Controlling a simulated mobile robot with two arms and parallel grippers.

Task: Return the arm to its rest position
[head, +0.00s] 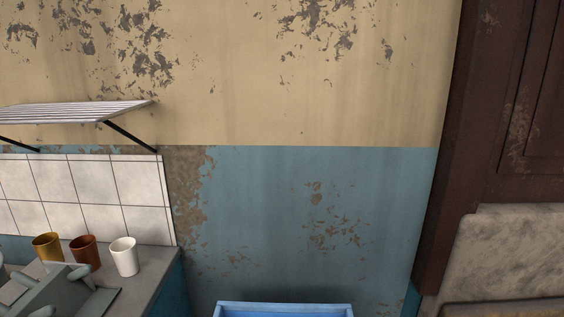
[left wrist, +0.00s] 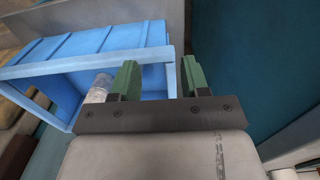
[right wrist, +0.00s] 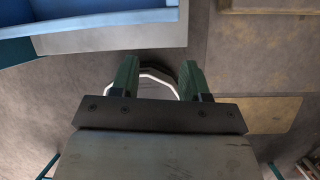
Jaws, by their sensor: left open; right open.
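My left gripper (left wrist: 159,77) shows in the left wrist view with its two green fingers apart and nothing between them. My right gripper (right wrist: 158,78) shows in the right wrist view, also with its fingers apart and nothing gripped. A blue crate (head: 284,306) is at the bottom edge of the head view; it also shows in the left wrist view (left wrist: 100,60), beside the left gripper. Neither gripper shows in the head view.
A grey counter (head: 150,265) at left holds a yellow cup (head: 47,247), a brown cup (head: 84,252) and a white cup (head: 124,256). A striped shelf (head: 75,112) hangs above. A dark wooden cabinet (head: 490,110) stands at right. A white curved rim (right wrist: 160,75) lies behind the right fingers.

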